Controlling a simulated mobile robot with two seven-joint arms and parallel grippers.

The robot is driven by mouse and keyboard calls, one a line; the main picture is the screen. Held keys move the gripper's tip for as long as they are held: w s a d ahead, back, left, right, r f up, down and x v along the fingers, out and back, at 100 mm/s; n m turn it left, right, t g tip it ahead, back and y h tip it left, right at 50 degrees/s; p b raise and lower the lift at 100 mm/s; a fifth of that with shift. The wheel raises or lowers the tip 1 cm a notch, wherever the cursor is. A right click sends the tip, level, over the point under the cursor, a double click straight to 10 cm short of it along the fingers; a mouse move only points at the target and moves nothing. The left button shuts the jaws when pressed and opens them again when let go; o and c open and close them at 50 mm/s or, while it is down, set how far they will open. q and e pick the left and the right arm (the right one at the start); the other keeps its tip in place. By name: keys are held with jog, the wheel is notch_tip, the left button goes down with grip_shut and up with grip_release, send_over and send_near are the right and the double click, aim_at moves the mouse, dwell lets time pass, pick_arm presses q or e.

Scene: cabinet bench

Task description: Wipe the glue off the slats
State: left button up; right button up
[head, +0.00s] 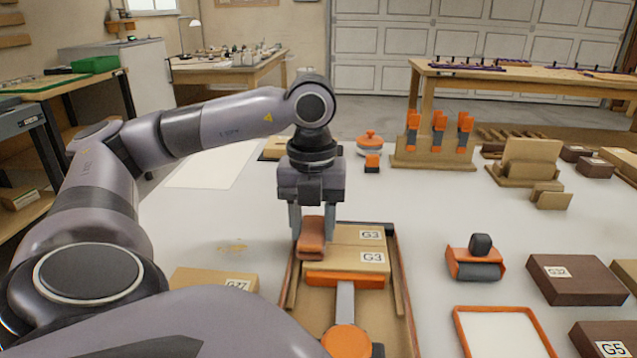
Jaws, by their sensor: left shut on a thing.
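My left gripper (313,229) points straight down over the wooden tray (402,290). It is shut on a reddish-brown block (311,246), perhaps a wiping pad. The block is at the left end of two light wooden slats (345,234) labelled G3, which lie side by side in the tray. I cannot tell whether the block touches them. No glue shows clearly on the slats. A tool with an orange bar (344,280) and grey handle lies in front of the slats. My right gripper is out of view.
A pale yellowish smear (232,247) is on the white table, left of the tray. A G27 box (213,280) lies at the front left. An orange-framed roller (476,260), an orange-rimmed white tray (500,335) and dark G32 block (575,279) stand right. Clamps (438,135) stand behind.

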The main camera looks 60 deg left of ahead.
aim_at(380, 247)
pick_arm(q)
jog(key=shift+w+d, duration=0.1)
jog(key=shift+w+d+p, duration=0.5)
jog(key=shift+w+d, duration=0.15)
jog(key=shift+w, duration=0.1)
jog(key=shift+w, duration=0.1)
jog(key=shift+w+d+p, duration=0.75)
jog(key=shift+w+d, duration=0.2)
jog(key=shift+w, duration=0.2)
jog(key=shift+w+d, duration=0.4)
jog(key=shift+w, duration=0.05)
jog(key=shift+w, duration=0.1)
jog(key=shift+w+d+p, duration=1.05)
jog(key=shift+w+d, duration=0.25)
jog(key=shift+w, duration=0.25)
